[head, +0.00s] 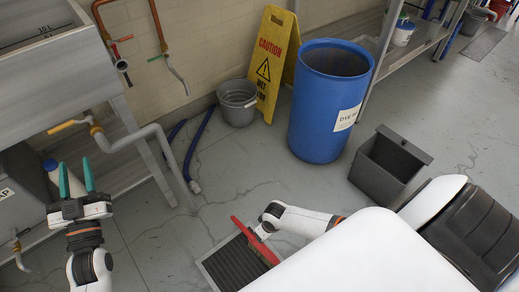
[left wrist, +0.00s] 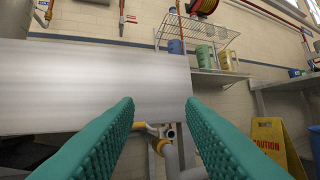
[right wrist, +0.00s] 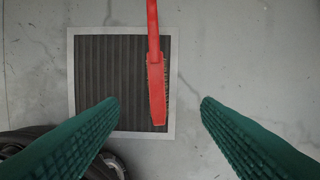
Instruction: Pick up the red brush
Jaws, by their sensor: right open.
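The red brush (head: 262,246) lies over a dark ribbed floor grate in the head view. In the right wrist view the red brush (right wrist: 156,90) has its bristle end near the middle, and its handle runs out of the top edge. My right gripper (right wrist: 159,102) is open, with one green finger on each side of the brush end and apart from it. Its fingertips are hidden in the head view. My left gripper (head: 76,166) is open and empty at the left, in front of the metal sink; its green fingers also show in the left wrist view (left wrist: 159,102).
The light-framed grate (head: 218,262) is set in the grey floor. A blue drum (head: 315,120), grey bucket (head: 238,103), yellow caution sign (head: 268,75) and dark bin (head: 372,172) stand behind. Pipes and a blue hose (head: 190,150) are by the sink (head: 50,85). Open floor lies between.

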